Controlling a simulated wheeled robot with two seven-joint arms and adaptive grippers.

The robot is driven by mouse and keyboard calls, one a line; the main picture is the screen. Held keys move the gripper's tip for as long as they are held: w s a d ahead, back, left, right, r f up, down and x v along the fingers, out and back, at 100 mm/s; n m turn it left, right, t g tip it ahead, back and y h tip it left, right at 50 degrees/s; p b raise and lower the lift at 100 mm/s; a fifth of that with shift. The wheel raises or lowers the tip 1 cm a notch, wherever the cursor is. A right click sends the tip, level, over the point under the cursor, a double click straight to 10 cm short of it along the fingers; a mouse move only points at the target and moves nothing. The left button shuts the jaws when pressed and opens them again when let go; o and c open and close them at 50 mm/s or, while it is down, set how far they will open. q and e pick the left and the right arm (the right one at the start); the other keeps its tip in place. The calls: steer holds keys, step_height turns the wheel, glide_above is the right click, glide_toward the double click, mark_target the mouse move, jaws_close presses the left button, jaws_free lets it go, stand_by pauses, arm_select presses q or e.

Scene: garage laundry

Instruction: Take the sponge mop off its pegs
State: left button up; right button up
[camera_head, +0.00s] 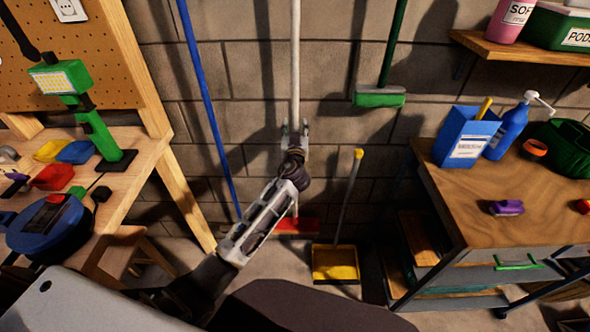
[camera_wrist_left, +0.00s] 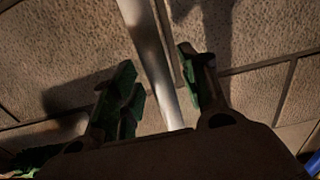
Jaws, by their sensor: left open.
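A long white pole (camera_head: 295,60), which looks like the sponge mop's handle, stands upright against the block wall. A red head (camera_head: 297,226) shows low down in line with it, partly hidden by my left arm. My left gripper (camera_head: 295,127) is open at the pole's lower part, with a finger on each side. In the left wrist view the pole (camera_wrist_left: 148,50) runs between the two open fingers (camera_wrist_left: 158,88), closer to the right finger; I cannot tell if it touches. The pegs are not visible. My right gripper is out of view.
A blue pole (camera_head: 203,95) leans to the left and a green broom (camera_head: 379,97) hangs to the right. A yellow dustpan (camera_head: 335,263) stands on the floor. A workbench (camera_head: 150,160) is at left; a wooden-topped cabinet (camera_head: 470,215) is at right.

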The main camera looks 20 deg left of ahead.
arm_select(q)
steer(key=shift+w+a, duration=0.15)
steer(key=shift+w, duration=0.35)
jaws_close()
steer(key=shift+r, duration=0.1)
stand_by(0.4)
